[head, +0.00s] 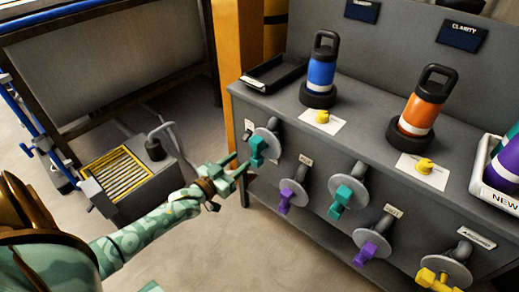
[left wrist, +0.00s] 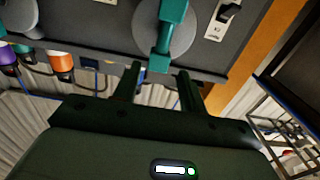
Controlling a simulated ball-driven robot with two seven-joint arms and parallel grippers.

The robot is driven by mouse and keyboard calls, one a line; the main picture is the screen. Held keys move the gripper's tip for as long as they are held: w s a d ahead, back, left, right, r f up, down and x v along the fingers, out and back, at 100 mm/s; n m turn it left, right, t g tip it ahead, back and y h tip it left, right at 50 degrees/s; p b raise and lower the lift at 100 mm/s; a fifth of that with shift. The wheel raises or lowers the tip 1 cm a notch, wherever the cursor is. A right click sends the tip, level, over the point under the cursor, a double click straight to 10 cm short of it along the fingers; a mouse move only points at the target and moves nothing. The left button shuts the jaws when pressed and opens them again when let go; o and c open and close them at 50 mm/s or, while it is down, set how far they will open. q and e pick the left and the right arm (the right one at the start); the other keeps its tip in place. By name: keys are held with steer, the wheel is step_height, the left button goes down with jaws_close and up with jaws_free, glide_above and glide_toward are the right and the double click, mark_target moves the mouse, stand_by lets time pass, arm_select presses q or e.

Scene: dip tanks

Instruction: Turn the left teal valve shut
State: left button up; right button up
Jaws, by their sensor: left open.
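The left teal valve (head: 258,147) is on the front of the grey bench, near its left end. It has a round grey disc behind a teal handle. In the left wrist view its teal handle (left wrist: 166,38) stands out from the disc, with its lower end near the gap between the fingertips. My left gripper (head: 241,161) is open, just left of and below the handle. I cannot tell whether a finger touches it. Another teal valve (head: 343,195) is farther right. My right gripper is not in view.
Purple valves (head: 292,195) (head: 371,245) and a yellow valve (head: 437,277) share the bench front. Blue (head: 321,70) and orange (head: 422,110) bottles stand on top, with a black tray (head: 274,73) at left. A grey box with a yellow-framed grille (head: 116,172) stands on the floor. An orange post (head: 238,60) is beside the bench.

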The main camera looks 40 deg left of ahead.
mark_target(254, 150)
arm_select(q)
steer(key=w, duration=0.1)
steer(key=w+b, duration=0.1)
steer(key=w, duration=0.2)
steer(key=shift+w+d+f, duration=0.1)
steer(key=shift+w+f, duration=0.2)
steer(key=shift+f, duration=0.05)
steer(key=w+b, duration=0.1)
steer(key=w, duration=0.1)
steer(key=w+b, duration=0.1)
steer(key=w, duration=0.1)
steer(key=shift+d+r, duration=0.1)
steer(key=shift+d, duration=0.1)
steer(key=shift+w+r, duration=0.2)
steer(key=shift+w, duration=0.2)
steer(key=c, duration=0.7)
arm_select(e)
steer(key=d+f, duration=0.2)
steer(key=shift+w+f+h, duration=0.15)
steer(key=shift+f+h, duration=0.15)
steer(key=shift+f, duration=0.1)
